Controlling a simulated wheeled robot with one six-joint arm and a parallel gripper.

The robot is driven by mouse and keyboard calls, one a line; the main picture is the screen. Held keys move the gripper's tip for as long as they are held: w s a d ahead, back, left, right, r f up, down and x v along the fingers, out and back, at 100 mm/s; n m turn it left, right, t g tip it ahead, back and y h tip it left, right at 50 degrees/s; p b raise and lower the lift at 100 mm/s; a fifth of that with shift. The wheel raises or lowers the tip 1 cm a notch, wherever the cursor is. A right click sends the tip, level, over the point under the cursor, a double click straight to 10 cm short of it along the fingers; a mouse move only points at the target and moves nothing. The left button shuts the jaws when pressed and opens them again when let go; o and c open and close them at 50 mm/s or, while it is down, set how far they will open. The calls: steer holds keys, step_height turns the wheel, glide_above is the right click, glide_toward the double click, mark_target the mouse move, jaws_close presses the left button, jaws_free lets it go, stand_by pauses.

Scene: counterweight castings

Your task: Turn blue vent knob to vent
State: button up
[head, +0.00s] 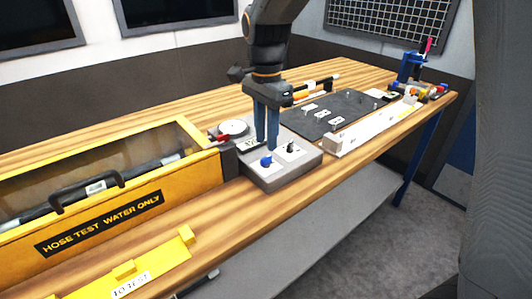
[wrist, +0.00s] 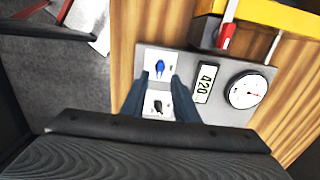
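The blue vent knob (head: 266,162) sits on a white plate on the grey control box (head: 281,178). In the wrist view the blue knob (wrist: 160,67) lies just beyond my fingertips. My gripper (head: 266,147) points down over the box with its fingers a little apart and nothing between them. In the wrist view my gripper (wrist: 162,78) shows a gap between its blue-grey fingers. A black knob (wrist: 158,106) shows through that gap, and also in the head view (head: 290,147). How high the fingertips are above the box is hard to tell.
The box also has a display reading 420 (wrist: 206,83) and a round gauge (wrist: 247,91). A yellow hose test case (head: 105,198) stands to the left. A dark mat (head: 327,116) and a long pale tray (head: 372,128) lie to the right.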

mark_target(266, 157)
steer(key=shift+f+p, duration=0.45)
steer(key=shift+f, duration=2.35)
steer(key=shift+c, duration=0.4)
jaws_close()
